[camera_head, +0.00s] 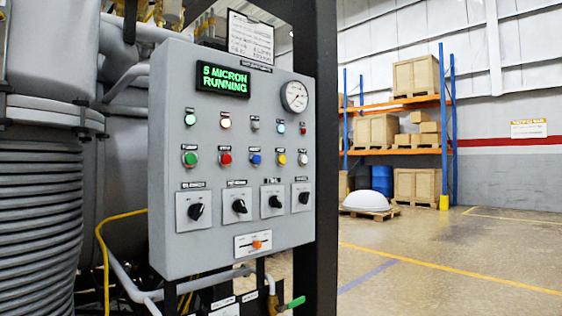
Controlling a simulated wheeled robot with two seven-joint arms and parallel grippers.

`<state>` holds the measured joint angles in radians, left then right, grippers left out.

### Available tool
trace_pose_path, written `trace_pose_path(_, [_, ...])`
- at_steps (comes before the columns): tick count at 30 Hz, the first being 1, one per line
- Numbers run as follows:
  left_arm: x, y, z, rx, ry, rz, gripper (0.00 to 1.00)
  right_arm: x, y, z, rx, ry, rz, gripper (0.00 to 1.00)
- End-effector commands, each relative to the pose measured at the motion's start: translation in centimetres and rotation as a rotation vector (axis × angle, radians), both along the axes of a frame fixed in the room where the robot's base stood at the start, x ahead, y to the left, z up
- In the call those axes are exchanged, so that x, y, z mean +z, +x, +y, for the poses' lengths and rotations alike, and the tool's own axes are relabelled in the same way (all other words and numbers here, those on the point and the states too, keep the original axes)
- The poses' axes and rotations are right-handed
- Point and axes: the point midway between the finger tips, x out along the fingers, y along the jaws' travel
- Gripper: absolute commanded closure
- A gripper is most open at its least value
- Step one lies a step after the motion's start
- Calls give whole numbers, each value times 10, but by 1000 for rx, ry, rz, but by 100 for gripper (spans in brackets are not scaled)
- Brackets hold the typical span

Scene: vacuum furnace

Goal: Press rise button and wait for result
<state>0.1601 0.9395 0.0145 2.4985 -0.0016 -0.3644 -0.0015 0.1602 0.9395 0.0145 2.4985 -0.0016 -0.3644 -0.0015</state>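A grey control panel (232,165) faces me on a dark frame. Its display (223,80) reads "5 MICRON RUNNING" in green letters. Below are a row of small indicator lamps and a row of coloured push buttons: a green button (190,158), a red button (225,158), a blue button (256,159), a yellow button (282,159) and a white one (303,159). The labels are too small to read, so I cannot tell which is the rise button. A round gauge (294,96) sits at the upper right. Neither gripper is in view.
Several black rotary knobs (240,206) and an orange slider switch (256,244) are lower on the panel. A ribbed grey cylinder (40,220) and yellow hose (105,255) stand at left. Shelves with crates (415,75) are far back right. The floor (430,260) at right is clear.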

Motion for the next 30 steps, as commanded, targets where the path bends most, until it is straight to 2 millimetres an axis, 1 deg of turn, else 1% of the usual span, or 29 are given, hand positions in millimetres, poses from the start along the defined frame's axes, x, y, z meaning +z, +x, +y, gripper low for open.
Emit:
trace_pose_path(10, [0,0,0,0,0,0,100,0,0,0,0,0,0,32])
trace_pose_path(11, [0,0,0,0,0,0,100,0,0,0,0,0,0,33])
trace_pose_path(24, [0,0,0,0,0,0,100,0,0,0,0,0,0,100])
trace_pose_path(30, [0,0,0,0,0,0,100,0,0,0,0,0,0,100])
